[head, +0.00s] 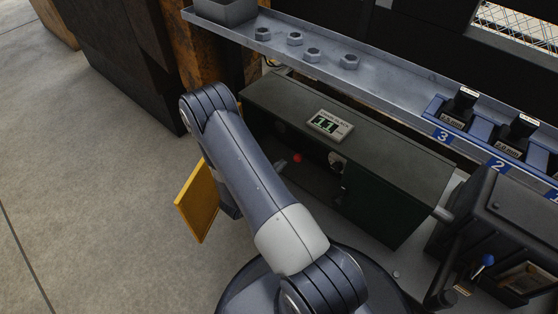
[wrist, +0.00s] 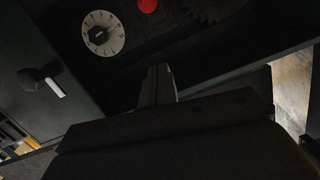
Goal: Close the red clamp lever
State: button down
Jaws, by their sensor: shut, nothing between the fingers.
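The red clamp lever shows as a red round knob (head: 297,158) inside the dark recess of the green machine cabinet in the head view. In the wrist view the red knob (wrist: 148,5) is at the top edge, partly cut off, and its lever arm cannot be made out. My gripper (wrist: 158,82) is shut and empty, its fingertips below the knob in the wrist view and apart from it in the picture. The depth between them is hard to tell. In the head view my arm hides the gripper.
A round white dial (wrist: 103,33) and a toothed gear (wrist: 210,10) flank the knob. A dark handle with a white tip (wrist: 42,80) is at left. The cabinet (head: 300,100) carries a display (head: 328,124). A yellow panel (head: 198,202) stands beside my arm. A shelf with several nuts (head: 312,55) runs above.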

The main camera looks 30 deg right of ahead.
jog(key=b, duration=0.3)
send_near(303, 153)
jog(key=d+r, duration=0.4)
jog(key=r, duration=0.1)
jog(key=shift+w+f+b, duration=0.35)
jog(key=shift+f+b, duration=0.2)
jog(key=shift+f, duration=0.35)
jog(key=shift+w+f+b, duration=0.3)
jog(key=shift+f+b, duration=0.2)
jog(key=shift+f, duration=0.35)
jog(key=shift+a+f, duration=0.1)
jog(key=shift+a+f, duration=0.1)
jog(key=shift+f, duration=0.1)
jog(key=shift+f+b, duration=0.1)
jog(key=shift+b, duration=0.2)
jog(key=shift+t+h, duration=0.3)
jog(key=shift+h, duration=0.4)
jog(key=shift+f+b, duration=0.35)
jog(key=shift+f, duration=2.55)
